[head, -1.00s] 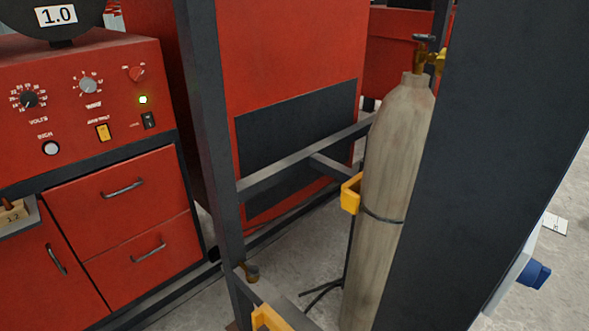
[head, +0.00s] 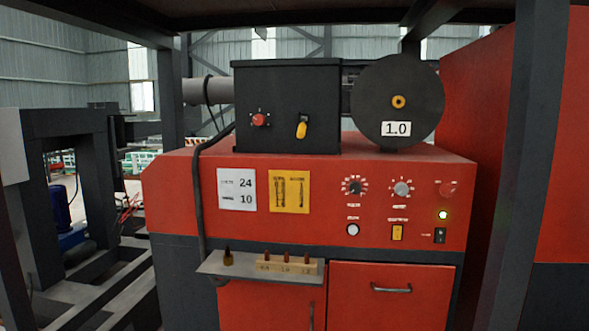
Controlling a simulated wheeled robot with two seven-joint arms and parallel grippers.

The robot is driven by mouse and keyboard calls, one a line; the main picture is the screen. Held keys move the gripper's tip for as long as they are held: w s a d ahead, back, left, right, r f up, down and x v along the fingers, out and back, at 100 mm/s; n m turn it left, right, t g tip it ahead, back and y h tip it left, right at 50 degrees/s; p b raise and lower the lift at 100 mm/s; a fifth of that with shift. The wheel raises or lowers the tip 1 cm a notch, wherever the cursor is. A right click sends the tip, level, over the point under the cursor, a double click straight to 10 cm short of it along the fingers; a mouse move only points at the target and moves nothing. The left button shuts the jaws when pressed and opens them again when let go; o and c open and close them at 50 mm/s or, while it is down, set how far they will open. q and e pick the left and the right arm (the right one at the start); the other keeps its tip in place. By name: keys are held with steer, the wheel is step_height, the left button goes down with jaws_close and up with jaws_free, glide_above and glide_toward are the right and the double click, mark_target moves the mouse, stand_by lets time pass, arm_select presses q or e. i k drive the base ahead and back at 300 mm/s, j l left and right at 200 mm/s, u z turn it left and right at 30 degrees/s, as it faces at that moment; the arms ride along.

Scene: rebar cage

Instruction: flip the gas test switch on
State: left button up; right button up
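A red control panel (head: 330,205) faces me on the front of a red machine. A yellow rocker switch (head: 397,232) sits low on the panel, right of a white round button (head: 352,230). A small label is above the yellow switch, too small to read. Which switch is the gas test one, and how either is set, I cannot tell. Neither of my grippers is in view.
A black box (head: 287,105) with a red knob and a yellow lever, and a black spool marked 1.0 (head: 420,85), stand on the machine. A shelf (head: 215,265) with several tips juts out below the panel. A dark post (head: 525,150) stands at right.

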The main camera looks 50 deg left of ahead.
mark_target(396, 231)
steer(key=i+j+u, duration=0.1)
steer(key=u, duration=0.35)
steer(key=i+j+u, duration=0.1)
steer(key=u, duration=0.4)
steer(key=i+j+u, duration=0.1)
steer(key=u, duration=0.35)
steer(key=i+j, duration=0.1)
steer(key=i, duration=0.8)
steer(key=j, duration=0.1)
